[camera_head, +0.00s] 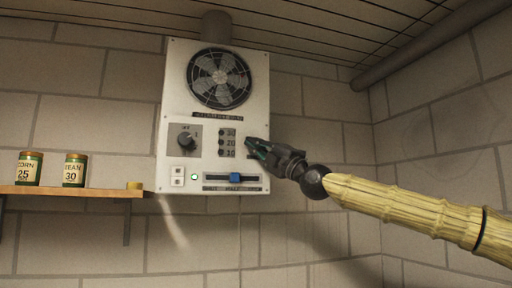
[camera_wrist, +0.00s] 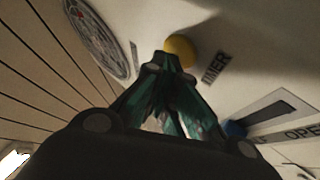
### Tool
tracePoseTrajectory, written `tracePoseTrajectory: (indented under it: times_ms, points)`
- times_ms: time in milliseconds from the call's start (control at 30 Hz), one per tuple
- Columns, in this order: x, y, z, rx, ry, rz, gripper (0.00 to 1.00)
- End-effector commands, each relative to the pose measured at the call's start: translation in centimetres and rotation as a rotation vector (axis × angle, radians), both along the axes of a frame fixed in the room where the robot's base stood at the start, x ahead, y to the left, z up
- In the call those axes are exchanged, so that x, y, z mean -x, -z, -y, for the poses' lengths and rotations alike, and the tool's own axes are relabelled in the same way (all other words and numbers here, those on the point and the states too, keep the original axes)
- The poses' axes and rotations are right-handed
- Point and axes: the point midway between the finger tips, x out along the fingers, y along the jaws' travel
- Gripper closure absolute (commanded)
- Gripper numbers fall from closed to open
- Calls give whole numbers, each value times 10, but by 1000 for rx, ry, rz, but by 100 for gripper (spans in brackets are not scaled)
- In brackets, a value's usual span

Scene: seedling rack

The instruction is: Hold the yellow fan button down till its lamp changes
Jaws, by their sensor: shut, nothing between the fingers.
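The yellow button (camera_wrist: 180,50) shows in the wrist view as a round knob on the white panel (camera_head: 212,112), beside a dark, partly readable label. In the head view it does not show; my gripper covers that part of the panel. My gripper (camera_head: 251,145) is shut and empty, at the panel's right side. In the wrist view its green fingertips (camera_wrist: 163,62) overlap the button's lower left edge; I cannot tell whether they touch it.
The panel carries a fan (camera_head: 220,78), a dark dial (camera_head: 186,138), two white switches (camera_head: 177,177) and a blue slider (camera_head: 235,177). A pipe (camera_head: 400,60) runs along the ceiling.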

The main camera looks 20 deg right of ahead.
Motion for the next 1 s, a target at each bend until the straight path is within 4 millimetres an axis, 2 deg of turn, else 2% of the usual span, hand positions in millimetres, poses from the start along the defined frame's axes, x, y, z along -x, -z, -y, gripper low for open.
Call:
tracePoseTrajectory:
  times_ms: [200, 567, 1000]
  points:
    - [10, 2, 1, 0, 0, 0, 100]
    - [11, 1, 1, 0, 0, 0, 100]
    - [42, 3, 1, 1, 0, 2, 100]
